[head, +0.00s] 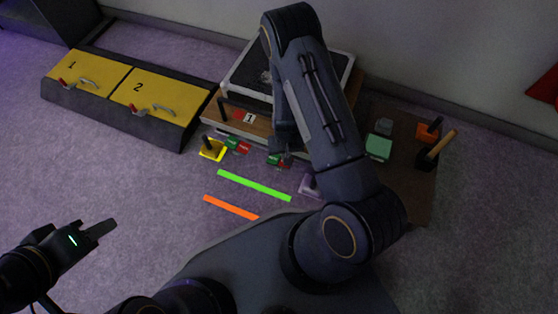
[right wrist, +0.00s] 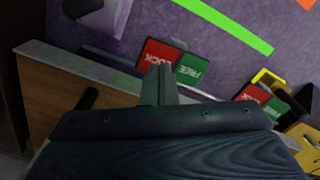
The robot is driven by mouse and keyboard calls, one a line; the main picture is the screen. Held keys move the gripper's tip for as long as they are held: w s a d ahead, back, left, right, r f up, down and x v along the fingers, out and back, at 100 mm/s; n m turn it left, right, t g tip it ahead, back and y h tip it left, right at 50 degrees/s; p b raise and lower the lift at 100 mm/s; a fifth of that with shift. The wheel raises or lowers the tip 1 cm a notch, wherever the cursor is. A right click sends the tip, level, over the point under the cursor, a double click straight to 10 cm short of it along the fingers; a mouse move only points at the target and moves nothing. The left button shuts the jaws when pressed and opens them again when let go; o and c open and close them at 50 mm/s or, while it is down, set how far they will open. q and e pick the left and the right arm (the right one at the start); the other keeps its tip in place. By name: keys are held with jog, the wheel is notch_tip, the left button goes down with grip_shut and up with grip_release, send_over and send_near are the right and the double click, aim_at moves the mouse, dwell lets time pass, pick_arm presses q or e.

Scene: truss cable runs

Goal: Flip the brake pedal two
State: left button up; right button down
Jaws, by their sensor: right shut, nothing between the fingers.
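Two brake pedals with red LOCK and green FREE plates sit at the front edge of a wooden platform. In the head view, one (head: 237,145) is at the left, and the other (head: 279,161) is partly under my right arm. No pedal number is readable. The right wrist view shows the nearer pedal's red plate (right wrist: 157,54) and green plate (right wrist: 193,70), with the other pedal (right wrist: 252,93) at right. My right gripper (right wrist: 161,72) is shut and empty, its tips overlapping the nearer plates; contact is unclear. My left gripper (head: 112,226) is over the floor; its opening is unclear.
Yellow panels (head: 90,74) marked 1 and 2 stand at the left. A dark case (head: 250,72) sits on the wooden platform (head: 210,113). Green (head: 254,185) and orange (head: 230,208) strips lie on open floor. A brown board (head: 410,190) with handled items is at the right.

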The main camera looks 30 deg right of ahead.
jog(key=shift+f+b, duration=0.95)
jog(key=shift+f, duration=0.25)
dwell(0.4)
jog(key=shift+r, duration=0.15)
notch_tip(320, 180, up, 7)
jog(key=p, duration=0.5)
jog(key=shift+p, duration=0.35)
